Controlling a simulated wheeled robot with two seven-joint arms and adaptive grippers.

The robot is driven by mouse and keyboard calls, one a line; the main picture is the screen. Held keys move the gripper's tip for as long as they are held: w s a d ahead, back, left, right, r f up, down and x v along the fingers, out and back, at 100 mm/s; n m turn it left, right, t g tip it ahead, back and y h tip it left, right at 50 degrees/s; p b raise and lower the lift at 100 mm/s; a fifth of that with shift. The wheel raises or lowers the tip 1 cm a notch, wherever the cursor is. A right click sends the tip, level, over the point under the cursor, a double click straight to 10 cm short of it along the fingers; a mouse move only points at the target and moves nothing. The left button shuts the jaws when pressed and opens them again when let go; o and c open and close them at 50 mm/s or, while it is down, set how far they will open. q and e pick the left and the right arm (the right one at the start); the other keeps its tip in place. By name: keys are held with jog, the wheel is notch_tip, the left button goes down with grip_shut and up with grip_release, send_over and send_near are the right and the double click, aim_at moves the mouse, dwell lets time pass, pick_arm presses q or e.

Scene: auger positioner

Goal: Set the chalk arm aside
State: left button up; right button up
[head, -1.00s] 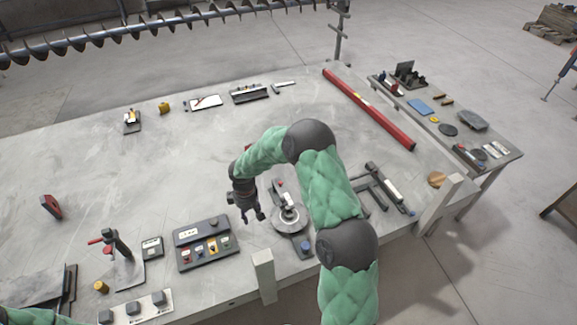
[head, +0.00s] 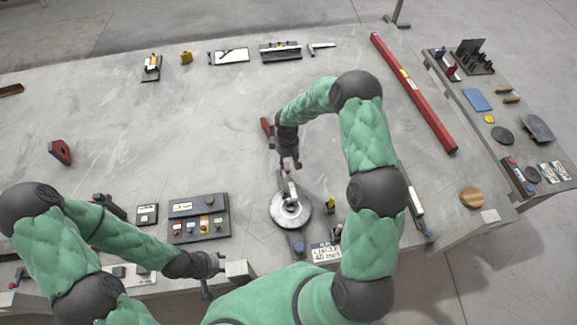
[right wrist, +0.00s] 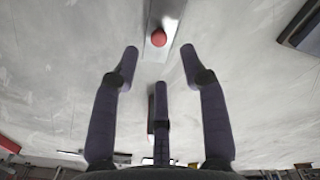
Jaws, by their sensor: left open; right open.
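A round metal dial device (head: 290,212) stands near the table's front edge. A narrow arm (head: 287,187) rises from it towards my right gripper; I take this for the chalk arm. My right gripper (head: 289,164) is open, just behind and above that arm. The right wrist view shows its spread fingers (right wrist: 160,85), empty, with a red knob (right wrist: 158,38) on a pale metal strip beyond the tips. Contact cannot be told. My left gripper (head: 210,277) is open and empty at the front edge, left of the dial.
A button panel (head: 198,218) lies left of the dial. A red block (head: 60,152) lies far left and a long red bar (head: 413,92) lies right. Small tools line the back edge. A side table (head: 500,135) stands right. The middle of the table is clear.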

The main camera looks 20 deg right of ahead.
aim_at(288, 169)
jog(key=shift+d+f, duration=0.1)
jog(key=shift+f, duration=3.05)
grip_shut()
